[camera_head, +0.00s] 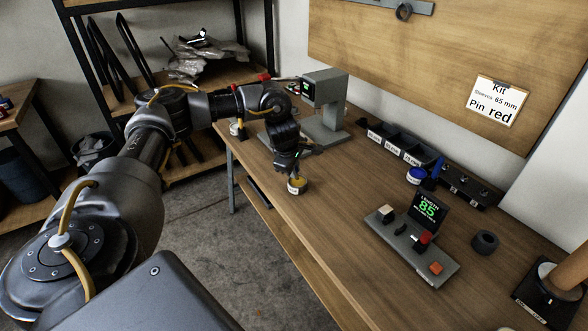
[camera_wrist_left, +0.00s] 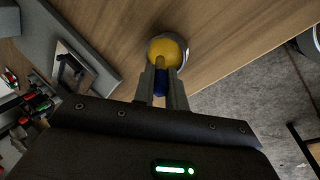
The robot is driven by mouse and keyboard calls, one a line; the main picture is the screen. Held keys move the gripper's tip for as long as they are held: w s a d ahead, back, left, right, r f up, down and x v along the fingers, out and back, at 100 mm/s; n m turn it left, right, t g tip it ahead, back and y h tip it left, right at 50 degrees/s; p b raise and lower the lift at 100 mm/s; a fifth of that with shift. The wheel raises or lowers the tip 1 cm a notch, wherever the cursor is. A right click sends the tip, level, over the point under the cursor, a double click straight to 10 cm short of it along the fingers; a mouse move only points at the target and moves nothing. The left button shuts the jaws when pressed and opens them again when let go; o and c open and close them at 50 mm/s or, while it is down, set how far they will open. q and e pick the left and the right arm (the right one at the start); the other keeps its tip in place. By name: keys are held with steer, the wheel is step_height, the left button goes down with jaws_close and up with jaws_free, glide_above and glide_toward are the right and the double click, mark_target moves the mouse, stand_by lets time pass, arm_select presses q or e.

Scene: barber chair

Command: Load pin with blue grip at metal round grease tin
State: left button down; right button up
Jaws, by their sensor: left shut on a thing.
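My left gripper (camera_head: 293,168) is over the near-left edge of the workbench, pointing down at the round metal grease tin (camera_head: 297,187). In the left wrist view the tin (camera_wrist_left: 180,43) is open and full of yellow grease. The left gripper (camera_wrist_left: 162,88) is shut on the pin's blue grip (camera_wrist_left: 161,84). The pin's yellowish tip (camera_wrist_left: 160,63) overlaps the grease in that view; I cannot tell how deep it is or whether it touches. In the head view the pin is mostly hidden by the gripper. My right gripper is not in view.
A grey stand with a small screen (camera_head: 326,103) is behind the gripper.

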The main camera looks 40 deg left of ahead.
arm_select(q)
steer(key=shift+f+b, duration=0.3)
steer(key=shift+f, duration=0.1)
steer(key=shift+f, duration=0.1)
stand_by(1.2)
step_height(320, 180, up, 7)
steer(key=p, duration=0.5)
stand_by(0.4)
stand_by(0.6)
